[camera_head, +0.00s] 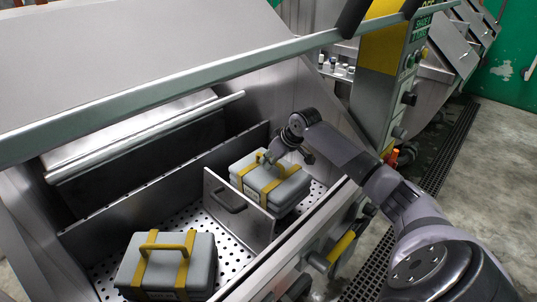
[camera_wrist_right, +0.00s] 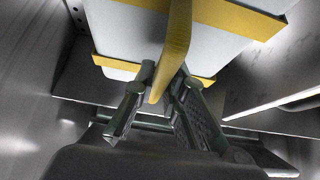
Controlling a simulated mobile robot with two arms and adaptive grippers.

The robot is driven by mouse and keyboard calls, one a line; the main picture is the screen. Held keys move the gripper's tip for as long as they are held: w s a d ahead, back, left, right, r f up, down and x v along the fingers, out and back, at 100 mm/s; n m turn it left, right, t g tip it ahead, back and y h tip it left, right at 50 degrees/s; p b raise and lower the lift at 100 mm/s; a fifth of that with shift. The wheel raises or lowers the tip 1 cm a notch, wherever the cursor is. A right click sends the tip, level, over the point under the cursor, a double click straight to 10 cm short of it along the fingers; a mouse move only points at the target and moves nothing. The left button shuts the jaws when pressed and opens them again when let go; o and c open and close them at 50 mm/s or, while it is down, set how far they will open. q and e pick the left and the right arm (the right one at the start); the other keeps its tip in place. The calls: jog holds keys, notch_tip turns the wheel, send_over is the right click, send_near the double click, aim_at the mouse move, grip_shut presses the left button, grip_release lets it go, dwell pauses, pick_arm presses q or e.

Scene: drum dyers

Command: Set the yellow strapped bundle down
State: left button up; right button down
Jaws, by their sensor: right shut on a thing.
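A grey bundle with yellow straps (camera_head: 287,191) is in the far right compartment of the perforated metal tub. My right gripper (camera_head: 266,158) is over its top and shut on its yellow strap handle. In the right wrist view the yellow handle (camera_wrist_right: 177,45) runs between the two fingers of the gripper (camera_wrist_right: 163,84), with the pale bundle behind. I cannot tell whether the bundle's underside touches the tub floor. A second grey bundle with yellow straps (camera_head: 203,262) stands in the near left compartment. My left gripper is not in view.
A metal divider with a handle (camera_head: 239,215) stands between the two bundles. The perforated floor (camera_head: 232,258) shows bare beside the near bundle. The tub's front rail (camera_head: 290,247) runs below my right arm. A control post (camera_head: 385,75) with buttons stands beyond the tub.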

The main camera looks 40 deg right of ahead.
aim_at(270, 171)
jog(key=shift+w+a+f, duration=0.15)
jog(key=shift+a+f, duration=0.05)
notch_tip(270, 171, down, 3)
jog(key=shift+f+p, duration=0.2)
jog(key=shift+p, duration=0.2)
jog(key=shift+f, duration=0.4)
jog(key=c, duration=2.1)
grip_release()
jog(key=shift+f, duration=0.25)
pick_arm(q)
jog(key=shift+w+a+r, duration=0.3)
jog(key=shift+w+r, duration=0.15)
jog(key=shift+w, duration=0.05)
pick_arm(e)
jog(key=o, duration=0.5)
jog(key=shift+c, duration=0.2)
jog(key=shift+r, duration=0.1)
